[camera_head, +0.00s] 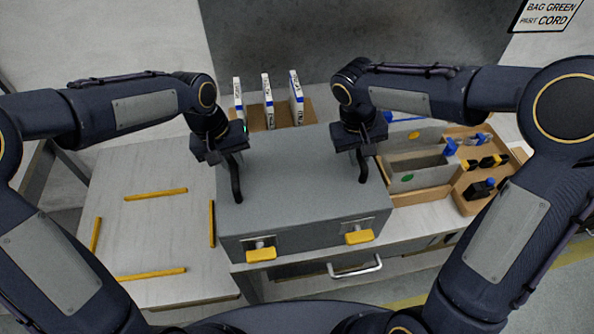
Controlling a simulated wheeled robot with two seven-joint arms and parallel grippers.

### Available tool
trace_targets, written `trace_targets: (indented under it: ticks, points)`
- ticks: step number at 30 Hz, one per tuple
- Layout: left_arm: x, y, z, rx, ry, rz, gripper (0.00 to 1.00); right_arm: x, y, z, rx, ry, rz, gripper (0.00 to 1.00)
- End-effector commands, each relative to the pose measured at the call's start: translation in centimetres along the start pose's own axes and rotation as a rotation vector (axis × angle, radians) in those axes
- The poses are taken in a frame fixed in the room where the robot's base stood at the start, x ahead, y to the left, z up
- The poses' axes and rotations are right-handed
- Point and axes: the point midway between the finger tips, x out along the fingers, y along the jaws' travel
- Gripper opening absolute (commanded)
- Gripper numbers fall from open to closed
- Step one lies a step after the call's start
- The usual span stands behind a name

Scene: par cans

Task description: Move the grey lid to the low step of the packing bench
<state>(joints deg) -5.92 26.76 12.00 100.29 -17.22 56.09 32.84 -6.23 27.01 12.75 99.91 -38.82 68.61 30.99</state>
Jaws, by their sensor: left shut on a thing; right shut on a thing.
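The grey lid (300,190) is a large box-like cover with two black bar handles on top and yellow latches on its front. It is at the middle of the packing bench (420,216); whether it touches the bench top is hard to tell. My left gripper (229,154) is shut on the lid's left handle. My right gripper (359,143) is shut on its right handle. The low step (155,230) is the pale board at the left, with yellow strips (152,274) marking a rectangle. It is bare inside the strips.
Behind the lid, white binders (267,100) stand in a brown holder. Right of it are a grey bin (415,172) with a green dot and a wooden tray (466,206) of small blue, black and yellow items. A drawer handle (356,269) juts out at the front.

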Motion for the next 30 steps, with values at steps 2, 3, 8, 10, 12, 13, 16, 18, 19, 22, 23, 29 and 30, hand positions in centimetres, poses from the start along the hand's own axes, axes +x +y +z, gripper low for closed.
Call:
trace_targets:
  ticks: [2,3,8,10,12,13,16,18,19,22,23,29,30]
  points:
    - [0.0,0.0,0.0,0.0,0.001,0.0,0.0,-0.1,0.0,0.0,0.0,0.001,0.0,0.0]
    - [-0.1,0.0,-0.1,0.0,0.002,0.001,0.0,-0.1,0.0,-0.1,0.001,0.002,0.0,0.0]
    - [-0.5,0.1,-0.1,0.0,0.002,0.001,0.0,-0.5,0.1,-0.1,0.001,0.002,0.0,0.0]
    - [-0.9,0.2,-0.1,0.0,0.002,0.001,0.0,-0.9,0.2,-0.1,0.001,0.002,0.0,0.0]
    - [-1.5,0.3,-0.1,0.0,0.002,0.001,0.0,-1.5,0.3,-0.1,0.001,0.002,0.0,0.0]
    - [-1.8,0.4,-0.1,0.0,0.002,0.001,0.0,-1.8,0.4,-0.1,0.001,0.002,0.0,0.0]
    - [-2.9,0.6,0.0,0.0,0.002,0.001,0.0,-2.9,0.6,0.0,0.001,0.002,0.0,0.0]
    - [-3.7,0.7,0.0,0.0,0.002,0.001,0.0,-3.7,0.8,0.0,0.001,0.002,0.0,0.0]
    - [-4.0,0.8,0.0,0.0,0.002,0.001,0.0,-4.0,0.8,0.0,0.001,0.002,0.001,0.0]
    - [-4.8,1.0,0.0,0.0,0.001,0.001,0.0,-4.8,1.0,0.0,0.001,0.001,0.001,0.0]
    - [-5.0,1.0,0.0,0.0,0.001,0.0,0.0,-5.0,1.0,0.0,0.001,0.001,0.001,0.0]
    - [-5.0,1.0,0.0,0.0,0.001,0.0,0.0,-5.0,1.0,0.0,0.001,0.001,0.001,0.0]
    - [-5.0,1.0,0.0,0.0,0.001,0.0,0.0,-5.0,1.0,0.0,0.001,0.001,0.001,0.0]
